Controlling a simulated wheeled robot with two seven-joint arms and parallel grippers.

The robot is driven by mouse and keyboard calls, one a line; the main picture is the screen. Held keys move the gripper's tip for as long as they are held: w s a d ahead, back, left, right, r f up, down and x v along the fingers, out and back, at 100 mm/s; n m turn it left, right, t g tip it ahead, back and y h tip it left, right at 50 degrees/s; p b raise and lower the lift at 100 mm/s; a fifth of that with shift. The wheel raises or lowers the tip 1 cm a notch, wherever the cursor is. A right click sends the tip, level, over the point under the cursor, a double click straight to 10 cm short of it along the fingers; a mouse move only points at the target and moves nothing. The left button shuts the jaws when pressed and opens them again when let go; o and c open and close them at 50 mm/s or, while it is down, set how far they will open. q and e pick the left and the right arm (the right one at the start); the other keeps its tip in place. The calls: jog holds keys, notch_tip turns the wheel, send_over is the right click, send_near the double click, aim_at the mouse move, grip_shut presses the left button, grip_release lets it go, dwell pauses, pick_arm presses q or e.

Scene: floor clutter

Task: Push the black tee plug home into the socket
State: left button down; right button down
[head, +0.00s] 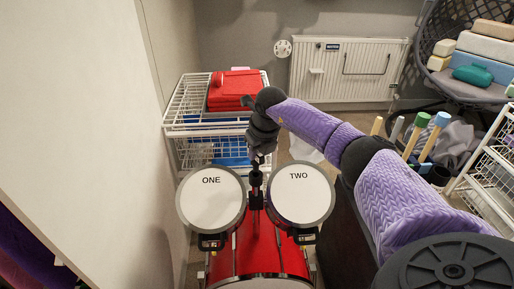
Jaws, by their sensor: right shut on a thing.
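The black tee plug (256,180) stands roughly upright between two round pads, ONE (211,197) and TWO (300,192). Its lower end meets the top of the red drum (258,247). The socket is not clearly distinguishable there, and I cannot tell how deep the plug sits. My right gripper (261,158) reaches down from above and is shut on the upper part of the plug. The dark fingers and dark plug blend together, so the exact contact is hard to see. My left gripper is not in view.
A white wire rack (190,113) with a red item (234,90) stands behind the drum. A pale wall panel (75,110) rises close on the left. A radiator (346,69) is at the back. A chair (475,85) with stacked blocks and another wire rack (492,165) are on the right.

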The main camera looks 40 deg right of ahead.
aim_at(257, 163)
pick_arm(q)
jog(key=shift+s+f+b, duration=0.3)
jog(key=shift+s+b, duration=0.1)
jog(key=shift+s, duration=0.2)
pick_arm(e)
jog(key=shift+f, duration=0.8)
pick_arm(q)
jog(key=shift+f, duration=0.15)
pick_arm(e)
jog(key=shift+f, duration=0.3)
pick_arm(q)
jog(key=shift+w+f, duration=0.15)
pick_arm(e)
jog(key=shift+f, duration=0.2)
jog(key=shift+f+b, duration=0.2)
jog(key=shift+b, duration=0.2)
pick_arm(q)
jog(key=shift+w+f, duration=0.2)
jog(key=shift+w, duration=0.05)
pick_arm(e)
jog(key=shift+f, duration=0.1)
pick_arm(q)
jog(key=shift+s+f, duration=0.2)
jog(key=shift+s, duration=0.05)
pick_arm(e)
jog(key=shift+f, duration=0.45)
